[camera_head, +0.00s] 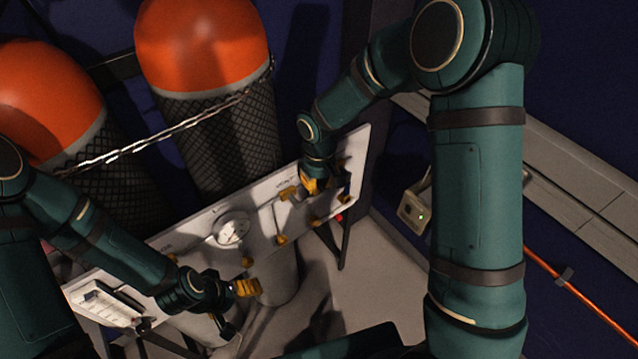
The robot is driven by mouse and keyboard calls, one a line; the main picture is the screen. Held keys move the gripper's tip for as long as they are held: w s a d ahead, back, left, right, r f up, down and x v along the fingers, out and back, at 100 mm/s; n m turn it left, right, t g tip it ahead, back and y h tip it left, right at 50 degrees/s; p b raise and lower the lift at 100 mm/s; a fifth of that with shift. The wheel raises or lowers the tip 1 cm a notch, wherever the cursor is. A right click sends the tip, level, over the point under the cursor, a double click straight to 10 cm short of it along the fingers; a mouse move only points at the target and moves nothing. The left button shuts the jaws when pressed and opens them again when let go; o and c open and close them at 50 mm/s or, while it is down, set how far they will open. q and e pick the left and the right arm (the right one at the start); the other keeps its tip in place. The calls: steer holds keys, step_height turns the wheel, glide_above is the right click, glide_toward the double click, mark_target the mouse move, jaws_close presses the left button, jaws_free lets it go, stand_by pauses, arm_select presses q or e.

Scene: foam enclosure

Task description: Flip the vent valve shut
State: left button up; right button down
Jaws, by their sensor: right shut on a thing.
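A pale valve panel (190,236) carries a round gauge (232,230) and several yellow valve handles, one of them a handle (288,193) on its upper right part. My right gripper (311,186) reaches down to the panel's right part and is shut on a yellow valve handle there. The gripper and wrist hide most of that handle, and the panel lettering is too small to show which valve is the vent valve. My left gripper (246,288) is in front of the panel's lower edge, apart from the right one; its finger gap is unclear.
Two orange-topped cylinders (203,45) in dark netting stand behind the panel, with a chain (150,138) across them. A small box with a green light (413,212) is to the right. An orange pipe (580,300) runs along the right. Pale floor (385,285) lies clear before the panel.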

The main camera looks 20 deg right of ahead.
arm_select(q)
steer(key=r+p, duration=0.1)
steer(key=r, duration=0.1)
steer(key=w+r+p, duration=0.1)
steer(key=r+p, duration=0.1)
arm_select(e)
step_height(320, 180, up, 13)
steer(key=d, duration=0.2)
steer(key=shift+w+r, duration=0.15)
steer(key=shift+w, duration=0.2)
